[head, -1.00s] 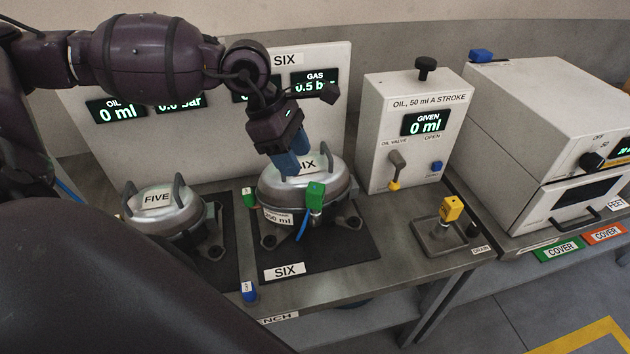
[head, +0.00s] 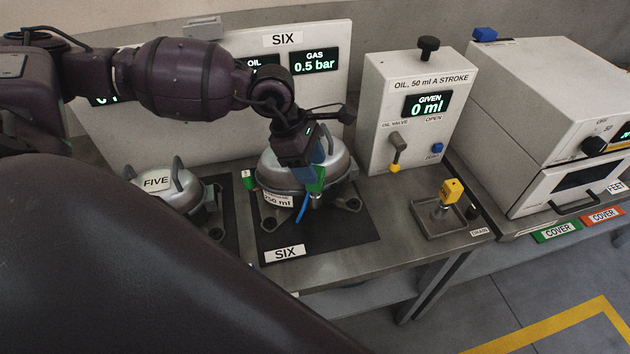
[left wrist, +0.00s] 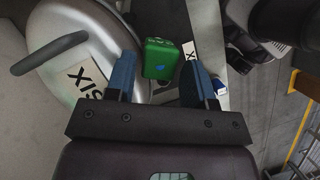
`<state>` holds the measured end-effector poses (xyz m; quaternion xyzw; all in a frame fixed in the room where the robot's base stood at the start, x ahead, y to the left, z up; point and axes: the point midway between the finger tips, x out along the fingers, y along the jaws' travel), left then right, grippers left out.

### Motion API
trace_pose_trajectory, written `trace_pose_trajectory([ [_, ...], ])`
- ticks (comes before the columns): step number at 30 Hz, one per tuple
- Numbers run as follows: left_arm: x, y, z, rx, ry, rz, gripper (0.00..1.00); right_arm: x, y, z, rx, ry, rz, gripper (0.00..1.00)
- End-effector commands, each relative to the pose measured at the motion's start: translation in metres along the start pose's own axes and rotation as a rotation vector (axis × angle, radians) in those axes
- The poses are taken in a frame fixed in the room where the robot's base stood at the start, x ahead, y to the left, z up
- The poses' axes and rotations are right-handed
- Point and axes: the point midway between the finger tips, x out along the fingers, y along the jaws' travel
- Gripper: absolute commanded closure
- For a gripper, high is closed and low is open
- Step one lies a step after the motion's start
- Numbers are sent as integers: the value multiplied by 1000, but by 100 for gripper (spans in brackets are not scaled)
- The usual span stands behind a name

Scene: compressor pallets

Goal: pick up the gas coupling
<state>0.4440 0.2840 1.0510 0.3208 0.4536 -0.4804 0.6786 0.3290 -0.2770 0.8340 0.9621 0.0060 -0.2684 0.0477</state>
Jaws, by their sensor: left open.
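My right gripper is not in view.
Compressor FIVE (head: 165,190) stands to the left. A small green piece (head: 249,180) is beside compressor SIX. The oil unit (head: 410,110) and a drain tray (head: 430,227) with a yellow coupling (head: 452,190) are to the right. The mat's front (head: 330,243) is clear.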

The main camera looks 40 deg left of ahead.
Motion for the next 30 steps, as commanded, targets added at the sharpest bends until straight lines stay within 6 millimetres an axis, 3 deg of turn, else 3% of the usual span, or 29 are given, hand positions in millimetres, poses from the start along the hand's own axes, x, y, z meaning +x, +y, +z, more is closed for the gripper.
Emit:
trace_pose_trajectory([
  [6, 22, 0, 0, 0, 0, -1, 51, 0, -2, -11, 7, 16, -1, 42],
  [14, 24, 0, 0, 0, 1, 1, 51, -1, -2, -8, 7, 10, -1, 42],
  [23, 23, 1, 0, 0, 0, 1, 96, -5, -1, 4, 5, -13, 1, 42],
  [30, 22, 1, 1, 0, -1, 1, 96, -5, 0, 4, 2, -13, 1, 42],
])
